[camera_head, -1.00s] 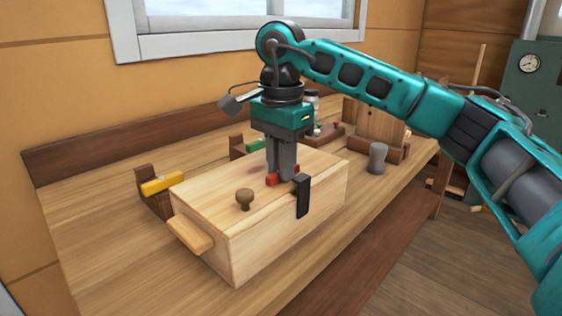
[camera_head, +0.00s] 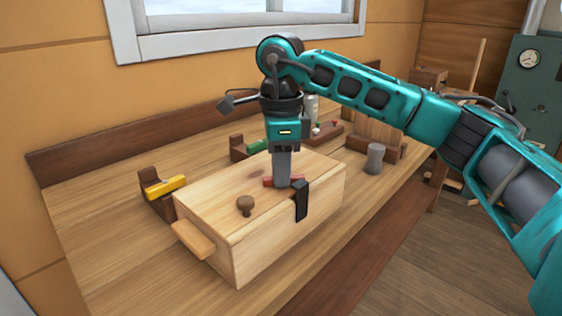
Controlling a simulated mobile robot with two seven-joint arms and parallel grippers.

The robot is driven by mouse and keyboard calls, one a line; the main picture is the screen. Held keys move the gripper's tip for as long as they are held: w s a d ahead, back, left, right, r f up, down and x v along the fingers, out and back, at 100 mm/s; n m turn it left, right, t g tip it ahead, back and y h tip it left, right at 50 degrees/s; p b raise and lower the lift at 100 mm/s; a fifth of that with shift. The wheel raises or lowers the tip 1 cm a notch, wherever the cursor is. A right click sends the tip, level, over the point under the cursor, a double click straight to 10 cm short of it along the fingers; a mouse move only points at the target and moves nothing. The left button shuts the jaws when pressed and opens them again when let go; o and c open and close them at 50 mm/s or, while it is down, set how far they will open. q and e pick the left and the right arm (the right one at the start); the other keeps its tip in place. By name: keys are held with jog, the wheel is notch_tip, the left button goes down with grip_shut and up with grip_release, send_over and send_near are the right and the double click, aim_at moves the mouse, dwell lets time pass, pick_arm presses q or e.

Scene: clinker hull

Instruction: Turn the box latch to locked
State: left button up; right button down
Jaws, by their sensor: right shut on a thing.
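The wooden box (camera_head: 248,248) stands on the workbench with its lid closed. It has a round brown knob (camera_head: 245,204) on top, a wooden handle on its left end and a black strap (camera_head: 301,202) bent over its front edge. The red latch (camera_head: 268,181) lies on the lid just behind the black strap. My right gripper (camera_head: 283,182) points straight down and is shut on the red latch, and its fingers hide the latch's middle. Whether the latch reaches the strap cannot be told. My left gripper is not in view.
A wooden block with a yellow bar (camera_head: 165,187) stands left of the box, and a similar one with a green bar (camera_head: 254,147) stands behind it. A grey cup (camera_head: 375,158) is to the right. The bench front left is clear.

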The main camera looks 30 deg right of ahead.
jog(key=shift+m+p, duration=0.3)
jog(key=shift+m, duration=0.6)
jog(key=m, duration=0.2)
jog(key=shift+m+p, duration=0.4)
jog(key=shift+m, duration=0.8)
jog(key=m+p, duration=0.1)
jog(key=m, duration=0.2)
jog(key=shift+a, duration=0.1)
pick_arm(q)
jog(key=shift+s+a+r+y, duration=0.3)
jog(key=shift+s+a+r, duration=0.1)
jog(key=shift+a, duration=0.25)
pick_arm(e)
jog(key=shift+s, duration=0.1)
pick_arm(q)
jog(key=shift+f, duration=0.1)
pick_arm(e)
jog(key=shift+m, duration=0.4)
